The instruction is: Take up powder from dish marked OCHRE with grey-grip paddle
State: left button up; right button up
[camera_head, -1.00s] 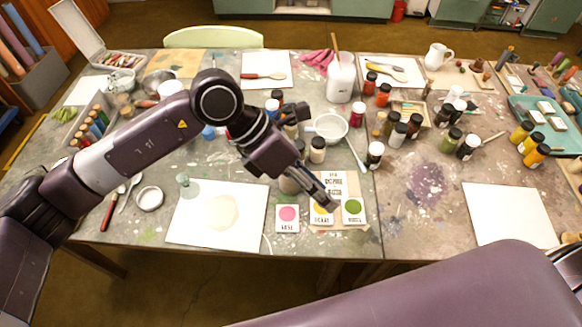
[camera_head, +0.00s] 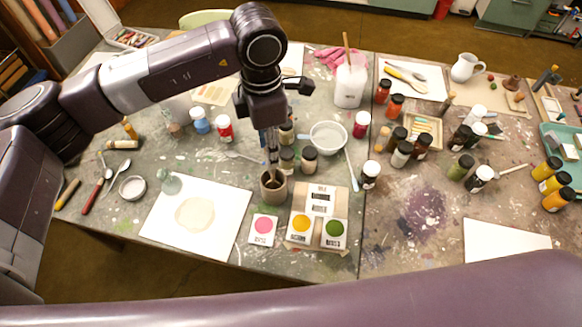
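My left gripper (camera_head: 271,158) points straight down over a brown cup (camera_head: 273,187). Its fingertips are at or just above the cup's mouth. Whether they are open, or hold something thin standing in the cup, is too small to tell. I cannot make out a grey-grip paddle. Three square colour dishes stand near the front edge: a pink one (camera_head: 263,229), a yellow one (camera_head: 301,227) and a green one (camera_head: 335,232). Their labels are too small to read surely; the yellow one looks like ochre. My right gripper is out of view.
A white sheet (camera_head: 163,232) with a pale patch lies left of the cup. A white bowl (camera_head: 328,137) and dark-lidded jars (camera_head: 309,159) stand behind it. A spatula (camera_head: 352,170) lies to the right. The purple-stained tabletop (camera_head: 425,215) farther right is clear.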

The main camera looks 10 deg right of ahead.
aim_at(273, 176)
pick_arm(q)
jog(key=shift+d+f, duration=0.1)
jog(key=shift+f, duration=0.05)
notch_tip(273, 176, down, 2)
jog(key=shift+f+p, duration=0.25)
jog(key=shift+p, duration=0.4)
jog(key=f+p, duration=0.2)
jog(key=f, duration=0.2)
jog(key=shift+w+f, duration=0.2)
jog(key=shift+f, duration=0.3)
jog(key=c, duration=0.9)
grip_shut()
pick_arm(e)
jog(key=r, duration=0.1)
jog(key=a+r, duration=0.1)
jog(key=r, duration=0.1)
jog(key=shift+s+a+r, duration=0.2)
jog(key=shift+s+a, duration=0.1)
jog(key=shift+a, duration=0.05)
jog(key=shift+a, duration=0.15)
